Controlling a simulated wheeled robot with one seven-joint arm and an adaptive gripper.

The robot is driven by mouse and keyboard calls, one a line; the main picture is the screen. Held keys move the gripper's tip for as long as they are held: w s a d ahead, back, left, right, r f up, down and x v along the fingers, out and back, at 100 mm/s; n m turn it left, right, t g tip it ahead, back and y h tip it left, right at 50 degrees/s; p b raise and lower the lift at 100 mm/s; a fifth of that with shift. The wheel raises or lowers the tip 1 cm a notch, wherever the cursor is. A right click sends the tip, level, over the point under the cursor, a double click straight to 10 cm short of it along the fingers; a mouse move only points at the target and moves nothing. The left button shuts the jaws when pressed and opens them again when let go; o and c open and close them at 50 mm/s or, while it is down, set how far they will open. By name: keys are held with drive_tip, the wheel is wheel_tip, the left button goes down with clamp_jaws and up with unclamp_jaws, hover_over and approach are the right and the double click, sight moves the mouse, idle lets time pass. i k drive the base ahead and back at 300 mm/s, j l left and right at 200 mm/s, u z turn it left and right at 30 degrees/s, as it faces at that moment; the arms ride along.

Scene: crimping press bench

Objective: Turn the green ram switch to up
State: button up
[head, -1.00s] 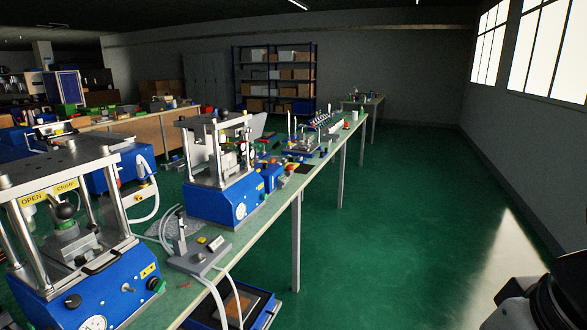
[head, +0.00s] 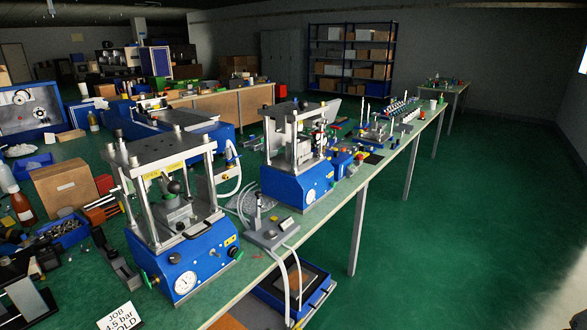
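A blue press (head: 203,268) with silver columns and a dark top plate stands on the near bench. A round gauge (head: 186,282) and a yellow label are on the same front.
A second blue press (head: 300,181) stands farther along the bench. A grey box with hoses (head: 271,232) lies between the presses. A sign card (head: 121,318), a cardboard box (head: 66,187) and bottles are at left. Green floor (head: 440,240) is clear at right.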

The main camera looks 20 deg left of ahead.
sight(234, 252)
drive_tip(key=u, duration=1.3)
